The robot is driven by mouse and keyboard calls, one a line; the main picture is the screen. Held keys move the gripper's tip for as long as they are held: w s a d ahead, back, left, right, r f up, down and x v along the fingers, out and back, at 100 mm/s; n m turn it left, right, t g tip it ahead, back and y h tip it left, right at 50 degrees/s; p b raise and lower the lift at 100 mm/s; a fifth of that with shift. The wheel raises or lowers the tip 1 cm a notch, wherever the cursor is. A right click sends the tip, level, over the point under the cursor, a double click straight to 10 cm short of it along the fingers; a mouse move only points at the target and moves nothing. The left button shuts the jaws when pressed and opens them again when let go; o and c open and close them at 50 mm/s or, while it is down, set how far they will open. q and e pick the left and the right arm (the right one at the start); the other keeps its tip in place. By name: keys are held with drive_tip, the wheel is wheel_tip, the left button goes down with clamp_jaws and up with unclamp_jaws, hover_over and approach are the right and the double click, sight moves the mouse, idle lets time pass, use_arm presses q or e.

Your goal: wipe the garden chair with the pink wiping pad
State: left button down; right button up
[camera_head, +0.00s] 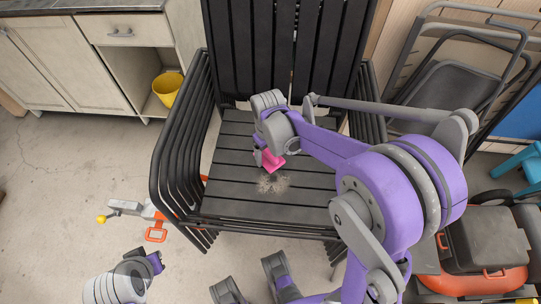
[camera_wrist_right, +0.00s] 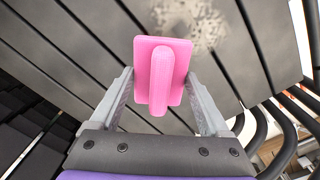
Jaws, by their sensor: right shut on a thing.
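The black slatted garden chair (camera_head: 235,205) stands in the middle of the head view, with a pale grimy patch (camera_head: 272,184) on its seat. The patch also shows at the top of the right wrist view (camera_wrist_right: 205,22). My right gripper (camera_head: 262,155) is over the seat, shut on the pink wiping pad (camera_head: 273,162). In the right wrist view the pad (camera_wrist_right: 165,72) sits between the fingers, its upright grip facing the camera. The pad is beside the patch, toward the backrest; I cannot tell whether it touches the slats.
A cabinet (camera_head: 65,65) with a yellow bucket (camera_head: 167,88) stands at the back left. A grey and orange tool (camera_head: 135,209) lies on the floor left of the chair. Folded chairs (camera_head: 450,80) lean at the right, above a red and black machine (camera_head: 485,245). The left floor is mostly clear.

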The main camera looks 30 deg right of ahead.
drive_tip(key=shift+r+p, duration=1.45)
drive_tip(key=shift+r, duration=0.85)
drive_tip(key=shift+w, duration=0.1)
